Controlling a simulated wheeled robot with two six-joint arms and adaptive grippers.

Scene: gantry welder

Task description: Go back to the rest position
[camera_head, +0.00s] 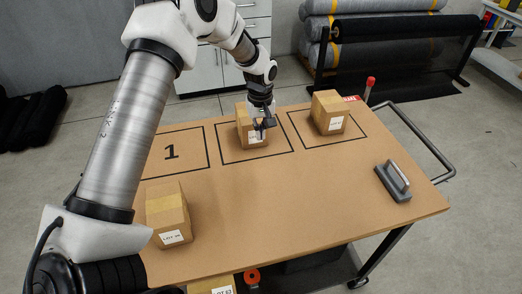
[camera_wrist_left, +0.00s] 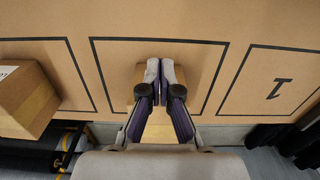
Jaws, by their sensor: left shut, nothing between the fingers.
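My left gripper (camera_head: 262,130) hangs over the middle square of the table in the head view, in front of a cardboard box (camera_head: 245,131). In the left wrist view its two fingers (camera_wrist_left: 160,66) are together and empty. The box (camera_wrist_left: 192,74) shows partly behind them; I cannot tell whether they touch it. A second box (camera_head: 327,113) stands in the right square and also shows in the left wrist view (camera_wrist_left: 28,100). A third box (camera_head: 167,213) stands at the front left. My right gripper is out of view.
The square marked 1 (camera_head: 171,152) is bare. A grey block with a handle (camera_head: 393,182) lies on the right of the brown table (camera_head: 290,215). A cart rail (camera_head: 418,137) runs along the right edge. Another box (camera_head: 212,286) sits below the front edge. The table's middle front is clear.

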